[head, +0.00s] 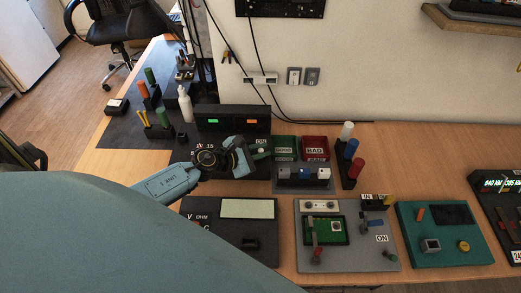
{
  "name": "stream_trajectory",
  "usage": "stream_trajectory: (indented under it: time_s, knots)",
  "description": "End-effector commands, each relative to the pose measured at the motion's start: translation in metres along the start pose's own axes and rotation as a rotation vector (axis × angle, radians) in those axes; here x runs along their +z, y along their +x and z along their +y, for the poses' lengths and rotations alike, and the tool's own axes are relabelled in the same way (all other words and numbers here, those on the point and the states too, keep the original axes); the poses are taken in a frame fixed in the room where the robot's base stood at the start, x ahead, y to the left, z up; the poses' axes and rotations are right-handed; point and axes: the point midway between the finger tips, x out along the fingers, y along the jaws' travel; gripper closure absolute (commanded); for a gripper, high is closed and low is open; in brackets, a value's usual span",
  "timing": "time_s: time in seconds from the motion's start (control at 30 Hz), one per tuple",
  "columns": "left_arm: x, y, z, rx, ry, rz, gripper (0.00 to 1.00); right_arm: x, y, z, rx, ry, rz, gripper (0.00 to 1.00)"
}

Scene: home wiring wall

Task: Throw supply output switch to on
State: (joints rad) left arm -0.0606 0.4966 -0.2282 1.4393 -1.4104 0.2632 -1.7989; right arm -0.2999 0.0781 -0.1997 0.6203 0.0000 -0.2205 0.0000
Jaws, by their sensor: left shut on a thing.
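The supply (235,113) is a dark box at the back of the bench, with a green and an orange readout on its front. My left gripper (256,151) is at the dark panel just below and in front of it, at that panel's right side. It is shut on a small part there, which looks like the supply output switch. The gripper covers most of that part, so I cannot tell its position. My right gripper is not in view.
Green and red bins (315,143) stand right of my gripper, with a block of small parts in front. A grey test board (347,262), a meter panel (218,250) and a teal unit (448,256) line the front. A white bottle (185,106) stands left of the supply.

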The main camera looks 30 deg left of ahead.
Motion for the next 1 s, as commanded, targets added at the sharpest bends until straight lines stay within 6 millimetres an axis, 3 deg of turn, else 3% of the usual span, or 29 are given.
stream_trajectory:
  time_s: [0.27,0.6,1.0]
  knots:
    - [0.004,0.000,0.007,-0.060,-0.084,0.047,1.00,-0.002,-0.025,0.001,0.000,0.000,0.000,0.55]
    - [0.003,0.006,0.019,-0.211,-0.312,0.161,1.00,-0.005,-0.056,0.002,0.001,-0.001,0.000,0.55]
    - [-0.005,0.015,0.027,-0.387,-0.575,0.291,1.00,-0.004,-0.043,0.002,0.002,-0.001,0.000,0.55]
